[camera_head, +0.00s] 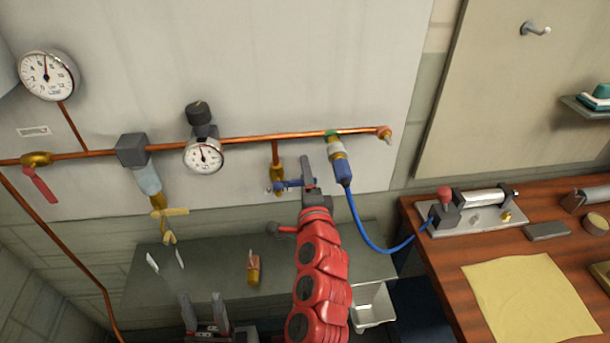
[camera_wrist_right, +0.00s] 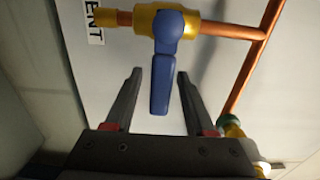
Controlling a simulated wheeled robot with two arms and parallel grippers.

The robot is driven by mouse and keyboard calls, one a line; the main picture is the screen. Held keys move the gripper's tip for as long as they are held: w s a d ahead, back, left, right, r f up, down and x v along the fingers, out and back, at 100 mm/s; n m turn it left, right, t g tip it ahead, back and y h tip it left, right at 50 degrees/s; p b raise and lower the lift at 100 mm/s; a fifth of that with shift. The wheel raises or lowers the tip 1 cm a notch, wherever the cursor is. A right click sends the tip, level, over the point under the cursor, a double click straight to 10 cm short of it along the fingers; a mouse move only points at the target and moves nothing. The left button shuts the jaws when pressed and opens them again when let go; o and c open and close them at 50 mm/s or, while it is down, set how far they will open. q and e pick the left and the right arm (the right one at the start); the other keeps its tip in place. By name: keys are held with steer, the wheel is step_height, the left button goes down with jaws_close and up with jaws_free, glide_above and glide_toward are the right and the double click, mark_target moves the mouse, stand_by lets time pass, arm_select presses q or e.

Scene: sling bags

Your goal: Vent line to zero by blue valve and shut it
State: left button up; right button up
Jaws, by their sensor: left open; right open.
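The blue valve handle (camera_head: 291,184) sits on a brass valve (camera_head: 277,174) on a short copper branch below the main pipe. In the right wrist view the blue handle (camera_wrist_right: 163,82) lies crosswise to its brass body (camera_wrist_right: 145,22). My right gripper (camera_head: 308,172) is open at the valve. In the right wrist view its fingers (camera_wrist_right: 158,76) stand one on each side of the handle's free end, with gaps visible. My left gripper (camera_head: 204,302) is open and empty, low at the left. The small gauge (camera_head: 203,156) has its needle pointing up, slightly left.
A larger gauge (camera_head: 47,75), a red-handled valve (camera_head: 40,186) and a regulator with a black knob (camera_head: 198,113) are on the line. A blue hose (camera_head: 365,236) runs from a coupling to a device on the wooden bench (camera_head: 440,272). A grey shelf (camera_head: 150,290) lies below.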

steer(key=shift+w, duration=0.4)
jaws_close()
steer(key=shift+f, duration=0.1)
stand_by(1.2)
